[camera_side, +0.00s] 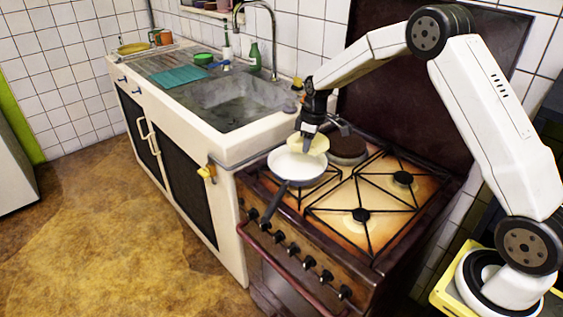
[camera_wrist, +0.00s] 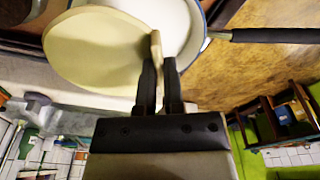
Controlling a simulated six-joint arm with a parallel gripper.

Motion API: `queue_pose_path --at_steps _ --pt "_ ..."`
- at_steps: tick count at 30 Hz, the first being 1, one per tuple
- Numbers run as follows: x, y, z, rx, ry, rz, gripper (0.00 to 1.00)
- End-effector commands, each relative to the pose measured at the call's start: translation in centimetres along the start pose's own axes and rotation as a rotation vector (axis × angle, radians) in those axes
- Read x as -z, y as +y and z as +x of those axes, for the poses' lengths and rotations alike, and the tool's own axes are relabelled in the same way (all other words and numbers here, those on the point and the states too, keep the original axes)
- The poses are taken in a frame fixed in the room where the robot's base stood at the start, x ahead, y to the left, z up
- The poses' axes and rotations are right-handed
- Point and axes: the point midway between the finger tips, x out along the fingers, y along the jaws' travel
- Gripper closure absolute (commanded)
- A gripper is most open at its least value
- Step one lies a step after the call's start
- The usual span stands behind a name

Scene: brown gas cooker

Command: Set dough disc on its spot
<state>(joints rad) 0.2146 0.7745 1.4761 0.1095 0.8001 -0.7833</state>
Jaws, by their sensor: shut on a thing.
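The dough disc (camera_wrist: 95,48) is a flat pale yellow round, held at its edge by my gripper (camera_wrist: 160,75), whose two dark fingers are shut on it. In the side view, my gripper (camera_side: 310,128) holds the disc (camera_side: 308,143) tilted above the back edge of a white frying pan (camera_side: 290,167). The pan sits on the cooker's front left burner, its dark handle pointing to the front left. In the wrist view the disc covers part of the white pan (camera_wrist: 178,15). No marked spot for the disc can be made out.
A dark round plate or lid (camera_side: 346,147) lies on the back left burner. The right burners (camera_side: 403,178) are bare, with black grates. The sink counter (camera_side: 235,148) adjoins the cooker at left. A dark panel (camera_side: 400,95) stands behind the cooker.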

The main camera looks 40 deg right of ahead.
Motion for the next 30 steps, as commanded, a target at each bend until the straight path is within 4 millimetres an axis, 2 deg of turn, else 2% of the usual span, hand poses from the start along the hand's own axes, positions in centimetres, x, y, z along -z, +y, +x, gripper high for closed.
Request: queue_pose_path --at_steps 3,7,20,30 --pt "1.5 -1.3 0.7 0.004 0.0 -0.033 1.0" --pt "2.2 -1.8 0.9 0.005 0.001 -0.047 1.0" --pt "2.2 -1.9 1.0 0.006 0.0 -0.049 1.0" --pt "2.0 -1.9 2.5 0.006 0.0 -0.049 1.0"
